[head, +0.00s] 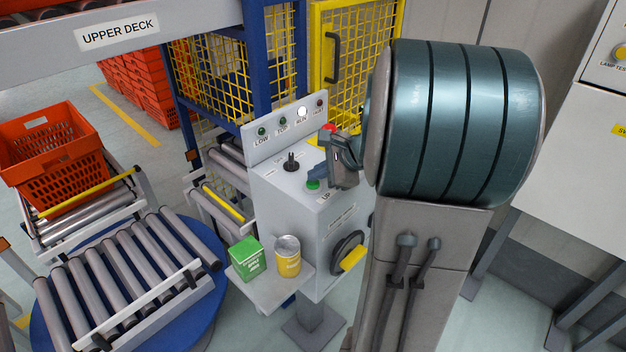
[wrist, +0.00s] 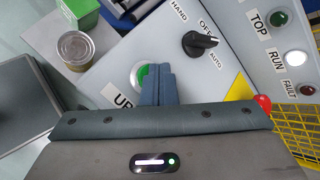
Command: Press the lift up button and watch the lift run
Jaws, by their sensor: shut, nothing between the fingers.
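The green lift up button (head: 313,184) is on the sloped top of the grey control box (head: 275,190), above a label that reads "UP". In the wrist view the green button (wrist: 143,76) has a pale ring, and my gripper's shut fingertips (wrist: 158,78) overlap its right part. I cannot tell whether they touch it. In the head view my gripper (head: 338,170) is just right of the button. On the indicator panel the RUN lamp (head: 302,113) glows white, while the LOW lamp (head: 262,132) and TOP lamp (head: 282,124) look dark green.
A black selector knob (head: 291,162) stands beside the button, and a red button (head: 328,128) is at the box's back. A green box (head: 247,258) and a yellow can (head: 288,256) stand on a side shelf. A roller turntable (head: 130,275) and an orange tote (head: 55,160) are at left.

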